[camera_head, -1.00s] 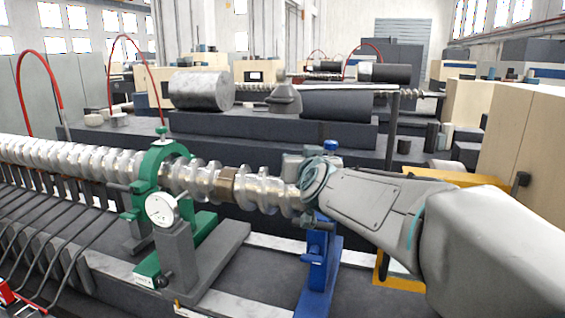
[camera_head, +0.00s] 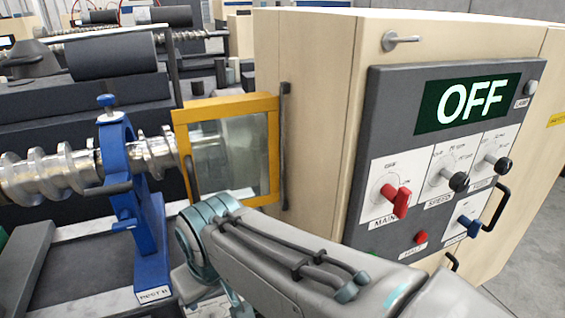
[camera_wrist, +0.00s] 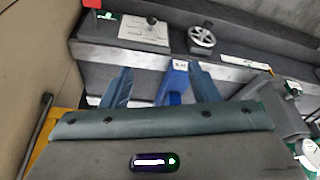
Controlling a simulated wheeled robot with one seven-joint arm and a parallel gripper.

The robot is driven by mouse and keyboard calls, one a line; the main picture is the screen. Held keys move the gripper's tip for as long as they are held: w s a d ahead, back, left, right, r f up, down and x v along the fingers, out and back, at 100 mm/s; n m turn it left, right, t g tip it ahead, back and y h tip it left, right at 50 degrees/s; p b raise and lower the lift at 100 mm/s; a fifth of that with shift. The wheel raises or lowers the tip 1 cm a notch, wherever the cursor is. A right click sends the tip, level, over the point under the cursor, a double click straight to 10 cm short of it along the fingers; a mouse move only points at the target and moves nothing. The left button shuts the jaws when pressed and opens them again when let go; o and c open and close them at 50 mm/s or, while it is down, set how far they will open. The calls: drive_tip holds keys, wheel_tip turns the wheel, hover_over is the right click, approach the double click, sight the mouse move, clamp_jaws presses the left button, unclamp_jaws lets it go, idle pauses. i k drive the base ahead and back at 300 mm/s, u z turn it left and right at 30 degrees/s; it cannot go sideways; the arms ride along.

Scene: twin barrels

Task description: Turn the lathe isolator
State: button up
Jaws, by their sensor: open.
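A dark grey control panel (camera_head: 385,110) is on the cream lathe cabinet. Its display (camera_head: 467,103) reads OFF. The red switch handle (camera_head: 395,200), on a plate labelled MAIN, is tilted rather than upright; it looks like the isolator. My arm reaches in below the panel, and my gripper is mostly hidden behind my wrist in the head view. In the wrist view my gripper (camera_wrist: 160,88) is open and empty, pointing down over the lathe bed, with the blue rest (camera_wrist: 178,80) beyond the fingers. The red handle is not clear in the wrist view.
A yellow-framed guard window (camera_head: 228,150) stands left of the cabinet. The wrist view shows a handwheel (camera_wrist: 202,37).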

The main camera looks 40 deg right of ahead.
sight(401, 199)
drive_tip(key=z, duration=1)
drive_tip(key=k, duration=0.6)
drive_tip(key=z, duration=1.35)
